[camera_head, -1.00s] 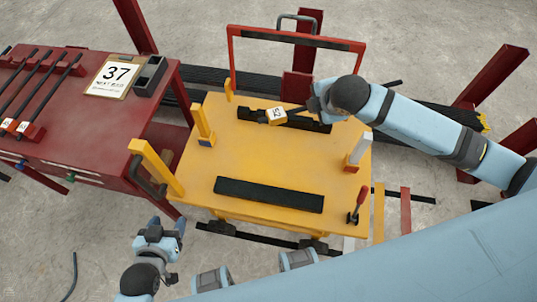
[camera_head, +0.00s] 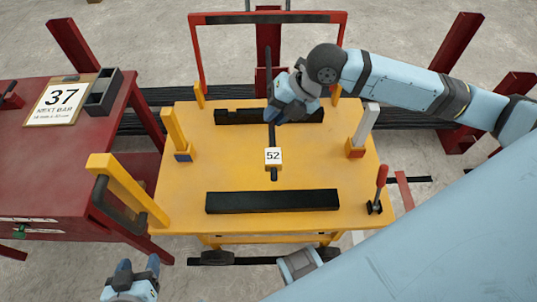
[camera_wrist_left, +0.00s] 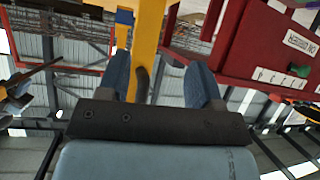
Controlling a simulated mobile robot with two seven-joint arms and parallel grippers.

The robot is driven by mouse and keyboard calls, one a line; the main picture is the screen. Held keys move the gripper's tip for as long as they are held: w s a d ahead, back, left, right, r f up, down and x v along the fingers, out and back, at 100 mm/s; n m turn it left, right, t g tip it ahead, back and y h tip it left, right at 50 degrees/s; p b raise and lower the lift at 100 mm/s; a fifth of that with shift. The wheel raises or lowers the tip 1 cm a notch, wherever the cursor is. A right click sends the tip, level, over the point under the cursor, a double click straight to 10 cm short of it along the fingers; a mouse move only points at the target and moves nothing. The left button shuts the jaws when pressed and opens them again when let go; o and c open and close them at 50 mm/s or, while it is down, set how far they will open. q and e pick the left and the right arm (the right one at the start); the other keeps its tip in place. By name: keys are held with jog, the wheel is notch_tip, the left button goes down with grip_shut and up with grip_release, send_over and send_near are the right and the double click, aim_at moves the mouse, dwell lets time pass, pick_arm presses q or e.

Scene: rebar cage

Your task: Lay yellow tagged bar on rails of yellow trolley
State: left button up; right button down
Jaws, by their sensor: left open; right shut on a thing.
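The dark bar with a yellow and white tag (camera_head: 273,156) reading 52 is in my right gripper (camera_head: 275,104). In the head view the bar runs front to back over the yellow trolley (camera_head: 180,205), crossing the back black rail (camera_head: 235,117). Its near end, just past the tag, appears short of the front black rail (camera_head: 272,201); its height above the deck is hard to judge. My left gripper (camera_head: 138,270) is open and empty at the trolley's near left. Its spread fingers show in the left wrist view (camera_wrist_left: 160,85).
A red table (camera_head: 60,170) with a 37 sign (camera_head: 62,98) stands left of the trolley. Yellow posts (camera_head: 175,132), a grey-topped post (camera_head: 362,130) and a red-handled clamp (camera_head: 378,190) rise from the trolley's edges. A red handle frame (camera_head: 268,18) stands behind.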

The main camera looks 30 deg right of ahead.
notch_tip(320, 180, down, 18)
jog(key=b, duration=0.4)
jog(key=shift+f, duration=0.35)
pick_arm(q)
jog(key=shift+w+d+t, duration=0.15)
jog(key=shift+d+t, duration=0.15)
jog(key=shift+d, duration=0.05)
pick_arm(e)
jog(key=c, duration=1.5)
grip_release()
jog(key=shift+f, duration=0.2)
jog(key=o, duration=0.4)
pick_arm(q)
jog(key=shift+f, duration=0.1)
pick_arm(e)
jog(key=shift+r, duration=0.15)
